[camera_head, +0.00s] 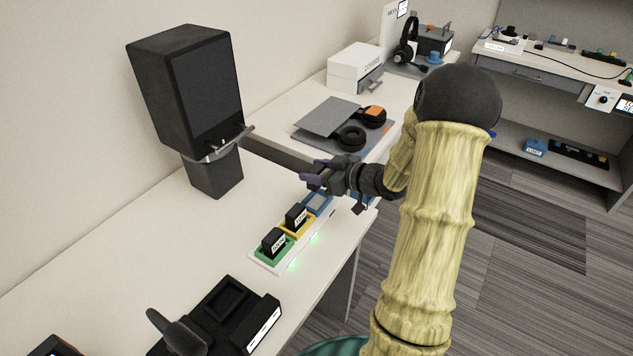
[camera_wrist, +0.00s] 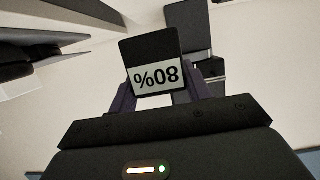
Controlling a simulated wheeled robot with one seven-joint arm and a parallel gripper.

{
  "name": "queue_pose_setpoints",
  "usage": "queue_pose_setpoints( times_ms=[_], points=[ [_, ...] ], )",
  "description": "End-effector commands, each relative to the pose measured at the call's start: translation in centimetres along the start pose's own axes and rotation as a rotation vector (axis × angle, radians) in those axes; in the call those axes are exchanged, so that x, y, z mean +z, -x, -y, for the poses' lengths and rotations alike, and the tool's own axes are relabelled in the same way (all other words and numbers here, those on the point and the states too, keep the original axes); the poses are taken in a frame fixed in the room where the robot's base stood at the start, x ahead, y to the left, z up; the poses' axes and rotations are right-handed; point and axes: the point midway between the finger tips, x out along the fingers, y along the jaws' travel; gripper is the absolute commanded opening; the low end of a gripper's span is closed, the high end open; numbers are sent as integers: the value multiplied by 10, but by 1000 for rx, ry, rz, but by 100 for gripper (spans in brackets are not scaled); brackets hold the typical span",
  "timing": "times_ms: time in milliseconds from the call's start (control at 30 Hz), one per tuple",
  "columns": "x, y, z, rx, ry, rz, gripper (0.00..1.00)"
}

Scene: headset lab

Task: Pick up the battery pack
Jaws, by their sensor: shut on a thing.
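My gripper (camera_head: 312,173) is shut on a black battery pack (camera_wrist: 153,52), held between its two purple fingers in the wrist view. The pack's white label reads 80%, upside down in that view. In the camera_head view I cannot make out the held pack at the fingertips. My gripper is above the table, by the far end of a white charging strip (camera_head: 262,262). The strip's blue bay (camera_head: 318,203) looks empty. One black pack stands in the yellow bay (camera_head: 297,216) and another in the green bay (camera_head: 274,241).
A tall black device (camera_head: 187,95) with a metal bracket stands behind the strip, left of my gripper. A grey mat (camera_head: 325,119) with headset parts lies beyond. A black cradle (camera_head: 235,310) sits at the front. Clear tabletop lies left of the strip.

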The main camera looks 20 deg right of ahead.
Motion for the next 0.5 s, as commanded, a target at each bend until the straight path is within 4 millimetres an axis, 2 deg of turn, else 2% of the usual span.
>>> queue_pose_setpoints(
  times_ms=[33, 167, 500],
  points=[
    [-12, 4, 0, 2, 4, -1, 24],
    [-24, 7, 0, 1, 2, 0, 24],
    [-27, 8, 0, 0, -1, 1, 24]
  ],
)
